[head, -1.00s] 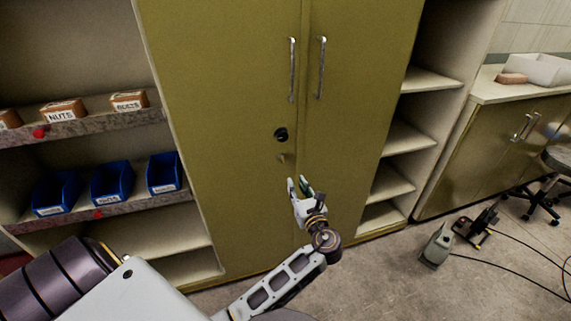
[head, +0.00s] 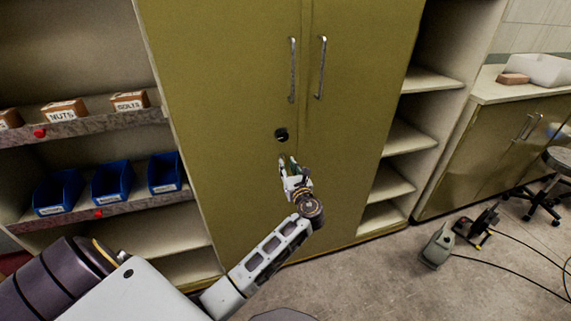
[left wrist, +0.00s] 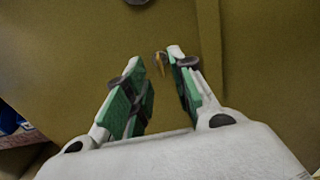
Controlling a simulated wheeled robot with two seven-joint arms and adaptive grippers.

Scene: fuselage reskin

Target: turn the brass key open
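The small brass key (left wrist: 160,63) sticks out of the olive cabinet door in the left wrist view. It shows between my left gripper's fingertips, closer to the right finger; I cannot tell whether that finger touches it. My left gripper (head: 287,162) is open in front of the left cabinet door (head: 230,110), just below a round black knob (head: 281,134). In the head view the gripper hides the key. The green finger pads show apart in the left wrist view (left wrist: 155,60). My right gripper is not in view.
Two upright metal handles (head: 292,70) sit above the knob. Shelves with blue bins (head: 112,182) and labelled boxes (head: 65,110) stand at left. Empty shelves (head: 392,180) and a counter (head: 490,88) are at right. Grey equipment (head: 437,247) and cables lie on the floor.

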